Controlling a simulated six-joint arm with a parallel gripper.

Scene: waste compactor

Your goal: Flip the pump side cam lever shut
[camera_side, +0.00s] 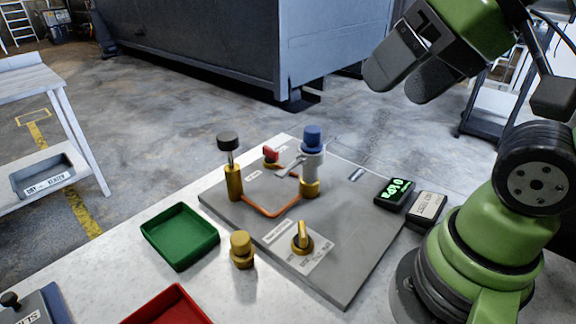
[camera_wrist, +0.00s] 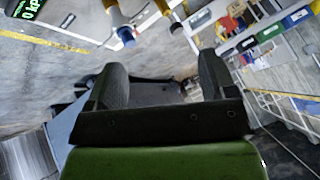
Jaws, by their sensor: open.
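My gripper (camera_side: 408,82) is open and empty, high above the back right of the grey panel (camera_side: 350,265). Its two dark fingers (camera_wrist: 162,78) stand apart in the wrist view. On the panel, a blue-topped coupling (camera_side: 312,165) stands upright on a brass base. A thin grey lever (camera_side: 289,167) sticks out to its left; I cannot tell for certain that this is the pump side cam lever. The blue top (camera_wrist: 126,38) also shows in the wrist view, beyond the fingers. My gripper is well clear of the lever and the coupling.
A loose brass fitting (camera_side: 242,250), a green tray (camera_side: 180,237) and a red tray (camera_side: 168,307) lie left. A lit display (camera_side: 395,194) stands right.

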